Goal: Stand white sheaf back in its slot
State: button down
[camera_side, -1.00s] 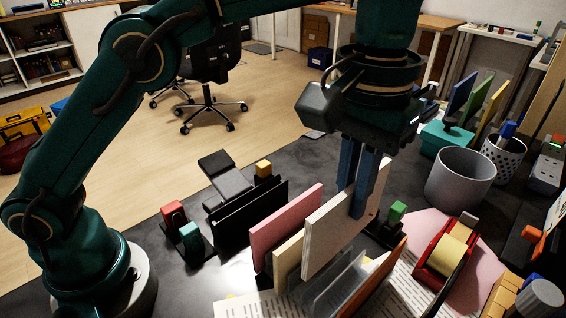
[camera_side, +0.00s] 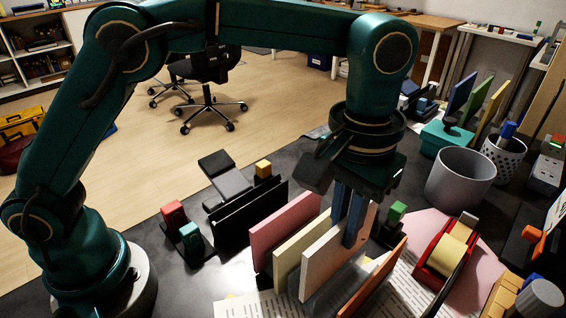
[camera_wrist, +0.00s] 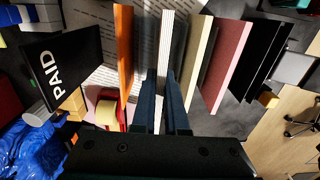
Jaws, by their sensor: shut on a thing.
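The white sheaf (camera_side: 325,262), a thin pale board, stands upright in the side view between the cream board (camera_side: 291,255) and the orange board (camera_side: 378,278). My gripper (camera_side: 352,238) is shut on its upper edge, at the end nearer the green block. In the wrist view the white sheaf (camera_wrist: 166,45) shows edge-on, with my gripper's blue fingers (camera_wrist: 165,82) on either side of it. The sheaf is low among the rack's grey dividers (camera_side: 325,304). Its bottom edge is partly hidden, so I cannot tell whether it touches the base.
A pink board (camera_side: 280,232) and black boards (camera_side: 240,215) stand on the left. A red tape dispenser (camera_side: 447,250), a grey bin (camera_side: 460,180) and a green block (camera_side: 397,211) stand to the right. Printed paper lies under the rack.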

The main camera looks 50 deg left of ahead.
aim_at(338, 261)
jog(key=shift+f, duration=0.5)
dwell(0.8)
jog(key=shift+f, duration=0.65)
jog(key=shift+f, duration=0.4)
dwell(0.3)
jog(key=shift+f, duration=0.55)
jog(key=shift+f, duration=0.3)
jog(key=c, duration=0.9)
grip_release()
jog(key=shift+o, duration=0.2)
